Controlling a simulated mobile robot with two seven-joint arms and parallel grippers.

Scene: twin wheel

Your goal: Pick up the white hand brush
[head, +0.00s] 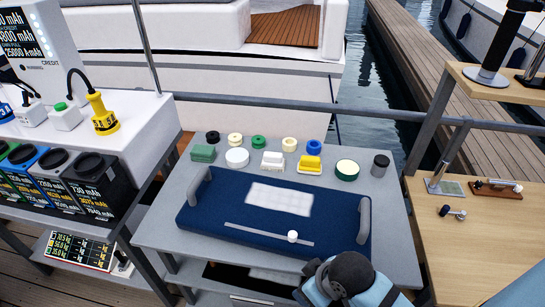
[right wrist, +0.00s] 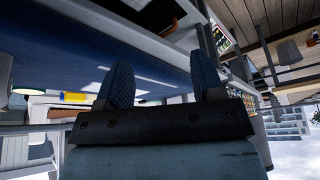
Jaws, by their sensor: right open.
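The white hand brush (head: 272,161) appears to be the small white block-shaped piece in the front row at the back of the grey table, between a round white piece and a yellow brush. My right arm (head: 345,277) is at the table's front edge, well short of the brush. The right wrist view shows my right gripper (right wrist: 163,85) open, two dark ridged fingers apart with nothing held between them. I cannot make out the white brush in that view. My left gripper is not in view.
A blue tray (head: 205,215) with two grey handles fills the table's middle, between my right arm and the brush. The yellow brush (head: 310,163), a green block (head: 203,153) and a grey jar (head: 380,165) stand in the row. A rail (head: 300,107) runs behind.

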